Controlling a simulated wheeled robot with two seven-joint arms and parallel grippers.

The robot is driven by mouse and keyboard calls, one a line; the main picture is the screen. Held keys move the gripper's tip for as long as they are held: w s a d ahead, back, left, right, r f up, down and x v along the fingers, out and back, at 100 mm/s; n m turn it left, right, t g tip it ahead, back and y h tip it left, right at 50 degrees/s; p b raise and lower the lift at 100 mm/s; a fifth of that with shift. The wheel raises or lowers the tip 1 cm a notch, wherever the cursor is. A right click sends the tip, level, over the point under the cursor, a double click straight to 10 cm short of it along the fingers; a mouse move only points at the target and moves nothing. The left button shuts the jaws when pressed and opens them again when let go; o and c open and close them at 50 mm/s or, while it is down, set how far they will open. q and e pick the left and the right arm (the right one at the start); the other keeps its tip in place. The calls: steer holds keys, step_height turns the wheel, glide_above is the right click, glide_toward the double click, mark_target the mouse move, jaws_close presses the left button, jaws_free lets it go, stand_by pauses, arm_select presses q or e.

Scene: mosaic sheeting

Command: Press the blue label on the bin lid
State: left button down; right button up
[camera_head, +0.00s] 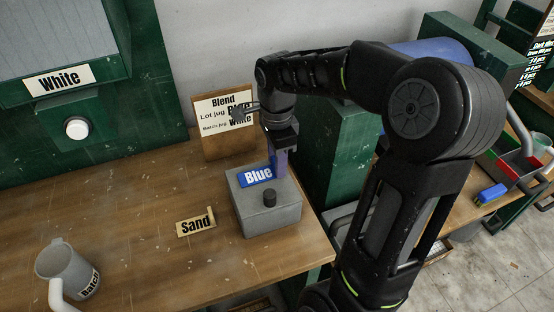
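The blue label (257,176), reading "Blue", lies on the back edge of the lid of a small grey bin (262,213). The lid has a dark knob (269,198). My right gripper (279,167) points down at the right end of the label, its arm coming in from the right. A narrow purplish-blue piece shows at its lower end; I cannot tell whether it is a fingertip or something held. It looks close to or touching the label; the exact contact is unclear. My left gripper is not in view.
A "Sand" card (196,223) lies left of the bin, and a "Batch" jug (67,272) stands at front left. A "Blend" board (224,125) stands behind. A green "White" dispenser (90,100) is at left. The wooden table (130,190) is clear between them.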

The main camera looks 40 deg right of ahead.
steer(key=o, duration=0.5)
step_height(320, 180, up, 8)
steer(key=shift+f+b, duration=0.1)
steer(key=shift+b, duration=0.2)
stand_by(1.1)
